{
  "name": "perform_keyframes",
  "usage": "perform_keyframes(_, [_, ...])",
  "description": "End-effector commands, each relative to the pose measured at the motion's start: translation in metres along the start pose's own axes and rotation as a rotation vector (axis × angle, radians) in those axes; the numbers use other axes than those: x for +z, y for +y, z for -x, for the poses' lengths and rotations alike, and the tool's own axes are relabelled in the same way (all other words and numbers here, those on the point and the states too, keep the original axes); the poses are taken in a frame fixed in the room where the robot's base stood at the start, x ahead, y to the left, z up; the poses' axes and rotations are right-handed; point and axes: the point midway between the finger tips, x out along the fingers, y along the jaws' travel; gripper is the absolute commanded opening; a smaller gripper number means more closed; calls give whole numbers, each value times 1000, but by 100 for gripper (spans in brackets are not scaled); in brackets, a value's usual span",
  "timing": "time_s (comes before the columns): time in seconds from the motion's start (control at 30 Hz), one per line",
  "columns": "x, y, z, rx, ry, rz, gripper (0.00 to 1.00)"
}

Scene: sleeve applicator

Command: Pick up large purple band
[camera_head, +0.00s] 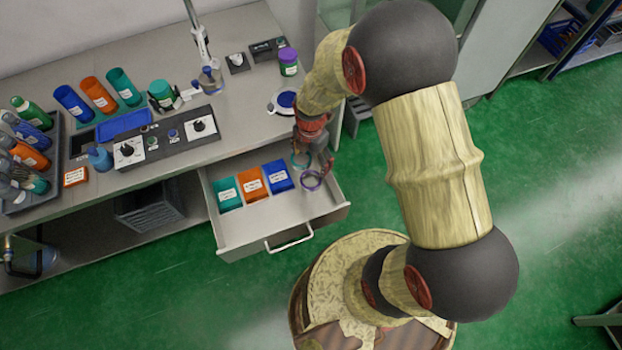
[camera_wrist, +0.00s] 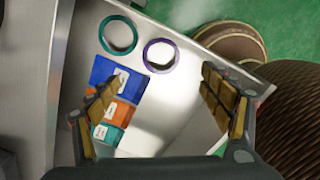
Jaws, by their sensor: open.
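The large purple band (camera_head: 311,180) is a ring lying in the open drawer (camera_head: 262,232), near its right end. It also shows in the wrist view (camera_wrist: 161,55), at the top middle, beside a teal band (camera_wrist: 118,35). The two bands look very close together there. My gripper (camera_head: 314,160) is over the right part of the drawer, close to the bands, and partly hides the teal one in the head view. In the wrist view my gripper (camera_wrist: 160,100) has its fingers wide apart with nothing between them, and the purple band lies beyond the fingertips.
Teal (camera_head: 227,194), orange (camera_head: 252,184) and blue (camera_head: 277,177) labelled packs lie in the drawer, left of the bands. The drawer walls surround them. The bench above holds a control box (camera_head: 168,139) and several bottles. The drawer's front floor is bare.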

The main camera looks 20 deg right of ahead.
Motion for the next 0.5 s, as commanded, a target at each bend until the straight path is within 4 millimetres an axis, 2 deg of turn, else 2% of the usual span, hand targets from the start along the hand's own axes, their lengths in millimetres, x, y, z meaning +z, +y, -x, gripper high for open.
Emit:
perform_keyframes(0.17, [0,-1,-19,-6,3,28,80])
perform_keyframes(0.5, [-1,-2,-70,-6,3,26,80])
